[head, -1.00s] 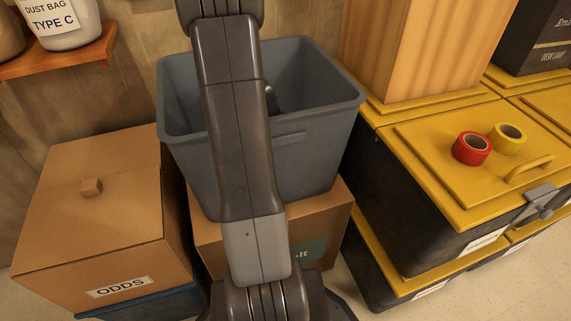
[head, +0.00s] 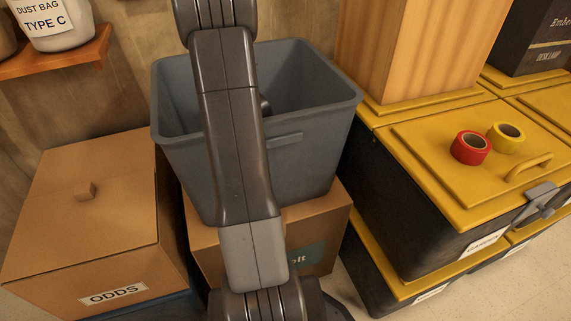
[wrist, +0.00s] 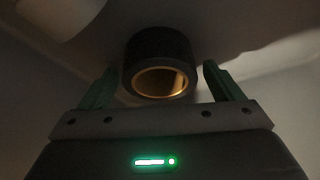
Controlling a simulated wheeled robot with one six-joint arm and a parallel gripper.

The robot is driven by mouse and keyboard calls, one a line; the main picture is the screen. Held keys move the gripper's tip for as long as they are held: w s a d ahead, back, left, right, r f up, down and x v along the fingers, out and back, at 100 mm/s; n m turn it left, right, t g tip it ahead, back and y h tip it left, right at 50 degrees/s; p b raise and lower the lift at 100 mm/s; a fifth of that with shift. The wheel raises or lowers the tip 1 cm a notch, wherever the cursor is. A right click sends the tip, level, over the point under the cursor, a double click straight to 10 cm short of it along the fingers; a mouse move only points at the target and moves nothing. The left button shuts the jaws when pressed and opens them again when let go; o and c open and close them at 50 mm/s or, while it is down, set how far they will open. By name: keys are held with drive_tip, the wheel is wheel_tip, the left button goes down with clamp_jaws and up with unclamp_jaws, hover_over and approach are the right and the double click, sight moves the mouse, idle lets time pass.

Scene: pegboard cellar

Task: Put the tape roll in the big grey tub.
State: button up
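The big grey tub (head: 318,130) stands upright on a cardboard box, partly hidden behind my arm in the head view. A dark tape roll with a tan core (wrist: 160,62) is in the wrist view, between and beyond the fingertips. My gripper (wrist: 160,78) is open, with a narrow gap on each side of the roll. The head view does not show my gripper clearly; a small dark shape inside the tub beside my arm cannot be identified. A red tape roll (head: 470,148) and a yellow tape roll (head: 506,137) lie on a yellow lid at right.
A cardboard box marked ODDS (head: 85,215) stands left of the tub. Black bins with yellow lids (head: 425,140) are stacked at right, with a tall wooden block (head: 410,45) on top. A shelf (head: 60,62) with a white container (head: 55,22) is at upper left.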

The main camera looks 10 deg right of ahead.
drive_tip(key=shift+r+p, duration=0.25)
drive_tip(key=shift+p, duration=0.1)
drive_tip(key=p+v, duration=0.3)
drive_tip(key=v, duration=0.8)
drive_tip(key=shift+a+r, duration=0.25)
drive_tip(key=shift+r, duration=0.1)
